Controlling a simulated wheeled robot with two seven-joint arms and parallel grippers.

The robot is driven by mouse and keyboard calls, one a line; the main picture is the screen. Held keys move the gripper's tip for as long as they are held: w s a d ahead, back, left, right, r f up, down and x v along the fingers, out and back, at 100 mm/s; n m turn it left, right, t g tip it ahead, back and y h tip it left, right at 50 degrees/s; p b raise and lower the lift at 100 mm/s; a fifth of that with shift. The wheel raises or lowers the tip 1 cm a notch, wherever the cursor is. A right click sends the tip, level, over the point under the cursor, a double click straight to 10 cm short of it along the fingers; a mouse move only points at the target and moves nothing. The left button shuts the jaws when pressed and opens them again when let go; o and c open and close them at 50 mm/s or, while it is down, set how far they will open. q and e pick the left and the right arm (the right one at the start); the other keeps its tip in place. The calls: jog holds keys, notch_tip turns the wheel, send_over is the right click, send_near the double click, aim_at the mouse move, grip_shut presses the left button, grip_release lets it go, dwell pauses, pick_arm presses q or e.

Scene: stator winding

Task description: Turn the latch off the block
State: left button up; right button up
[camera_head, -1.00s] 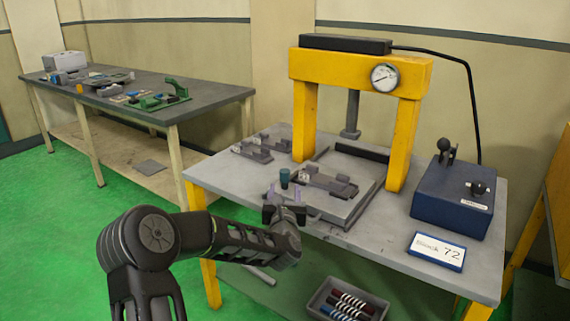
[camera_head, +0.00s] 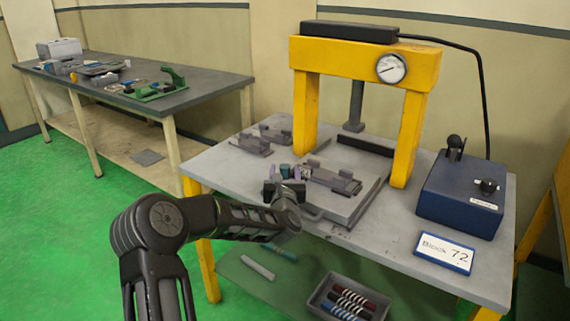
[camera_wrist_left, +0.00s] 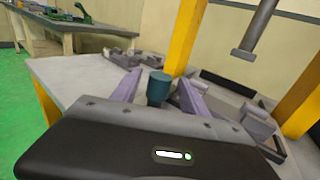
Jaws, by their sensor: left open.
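My left gripper (camera_head: 285,172) is open at the front left of the press plate. In the left wrist view its two purple fingers (camera_wrist_left: 158,92) stand apart on either side of a dark teal cylinder (camera_wrist_left: 158,88), and I cannot tell whether they touch it. The cylinder also shows in the head view (camera_head: 285,171), partly hidden by the gripper. A grey block fixture (camera_head: 332,177) sits on the press plate just right of the gripper. Which part of it is the latch I cannot tell. My right gripper is not in view.
A yellow press (camera_head: 361,65) with a gauge stands over the plate. Other grey blocks (camera_head: 252,144) lie at the table's back left. A blue control box (camera_head: 461,195) and a "Block 72" sign (camera_head: 444,253) are at the right. A bin of rods (camera_head: 349,298) is below.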

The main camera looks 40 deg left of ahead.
pick_arm(q)
jog(key=shift+x, duration=2.2)
jog(key=shift+c, duration=0.2)
grip_shut()
